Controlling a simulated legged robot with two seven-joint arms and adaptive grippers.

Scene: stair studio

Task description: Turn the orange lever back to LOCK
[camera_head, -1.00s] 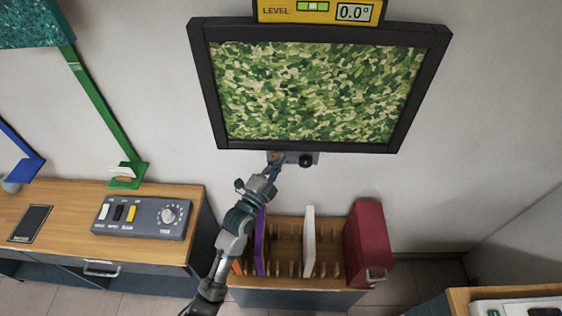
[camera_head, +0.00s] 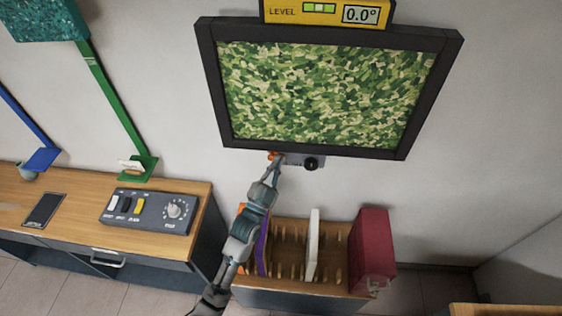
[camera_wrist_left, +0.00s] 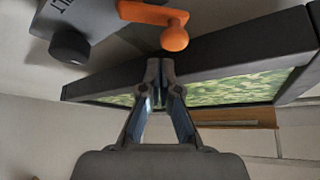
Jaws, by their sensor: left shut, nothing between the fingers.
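The orange lever (camera_head: 273,155) is at the left end of a small grey bracket (camera_head: 292,160) under the framed panel's bottom edge. In the wrist view the lever (camera_wrist_left: 148,13) runs sideways and ends in a round orange knob (camera_wrist_left: 175,36). My left gripper (camera_head: 277,161) is shut and empty beneath the bracket. In the wrist view its fingertips (camera_wrist_left: 160,68) sit just below and left of the knob, apart from it in the picture. A black knob (camera_head: 310,164) is on the bracket's right. The LOCK marking cannot be read. My right gripper is not in view.
The dark-framed green panel (camera_head: 206,85) hangs above, with a yellow level display (camera_head: 329,12) reading 0.0°. A wooden rack (camera_head: 335,240) with upright boards and a red case (camera_head: 372,250) stand below. A desk (camera_head: 75,205) with a control box is at left.

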